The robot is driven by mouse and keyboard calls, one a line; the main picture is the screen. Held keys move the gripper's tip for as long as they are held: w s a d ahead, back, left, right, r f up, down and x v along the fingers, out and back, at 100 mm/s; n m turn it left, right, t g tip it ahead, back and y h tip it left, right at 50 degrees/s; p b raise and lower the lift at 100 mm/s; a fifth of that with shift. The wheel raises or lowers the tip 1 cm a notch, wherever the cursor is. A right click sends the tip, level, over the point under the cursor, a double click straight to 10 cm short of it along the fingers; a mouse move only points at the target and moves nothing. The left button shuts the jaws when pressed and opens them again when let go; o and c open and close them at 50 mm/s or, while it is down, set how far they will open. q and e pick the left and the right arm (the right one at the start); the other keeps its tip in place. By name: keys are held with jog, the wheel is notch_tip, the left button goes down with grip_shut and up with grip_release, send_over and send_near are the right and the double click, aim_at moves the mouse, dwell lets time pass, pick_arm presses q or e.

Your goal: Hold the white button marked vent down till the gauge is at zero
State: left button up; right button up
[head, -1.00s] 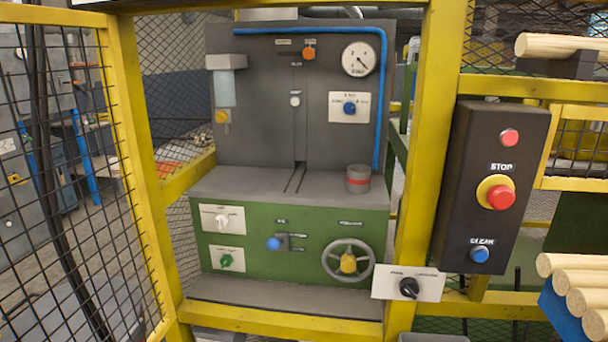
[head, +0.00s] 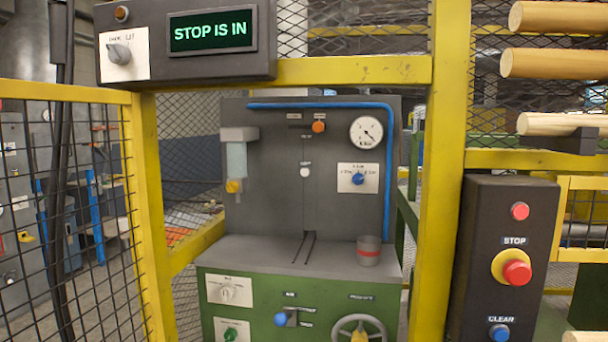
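The small white button (head: 305,172) sits on the dark upright panel of the machine, above a vertical slot. A small label is just over it, too small to read. The round white gauge (head: 366,133) is at the panel's upper right. Its dark needle points to the lower right; the figures are too small to read. Nothing touches the button. Neither of my grippers is in view.
The yellow frame post (head: 446,130) and top beam border the opening to the machine. A display (head: 212,31) reads "STOP IS IN". A box with a red STOP button (head: 516,272) and blue CLEAR button (head: 499,333) is at right. A grey cup (head: 368,251) stands on the ledge.

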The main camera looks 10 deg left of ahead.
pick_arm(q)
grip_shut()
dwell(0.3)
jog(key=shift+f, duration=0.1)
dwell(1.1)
